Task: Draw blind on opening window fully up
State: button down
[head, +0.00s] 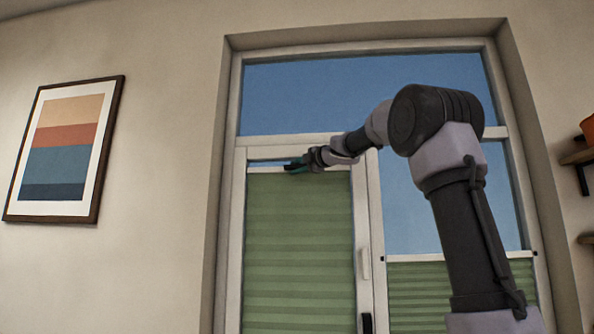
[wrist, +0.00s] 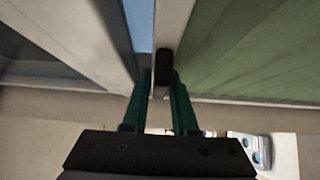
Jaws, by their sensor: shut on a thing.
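The opening window is the left lower sash (head: 238,240), with a pale handle (head: 365,264) on its right side. Its green pleated blind (head: 300,245) covers nearly all the glass, with its pale top rail close below the sash's top edge. A thin blue strip of glass shows above the rail. My gripper (head: 296,166) is at this rail. In the wrist view its teal fingers (wrist: 161,88) are shut on the rail's small dark tab (wrist: 163,66). The pale rail (wrist: 173,25) runs between the green fabric and the narrow blue strip.
The right lower pane has another green blind (head: 440,285), its rail (head: 420,258) about halfway up. A clear pane (head: 330,90) lies above both. A framed picture (head: 65,150) hangs on the left wall. A wooden shelf (head: 578,157) with an orange pot (head: 588,128) is at the right edge.

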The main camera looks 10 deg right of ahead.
jog(key=shift+s+r, duration=0.1)
jog(key=shift+r, duration=0.3)
jog(key=c, duration=0.9)
grip_release()
jog(key=shift+o, duration=0.5)
jog(key=shift+f, duration=0.1)
jog(key=v, duration=1)
jog(key=shift+s+d, duration=0.15)
jog(key=shift+s, duration=0.1)
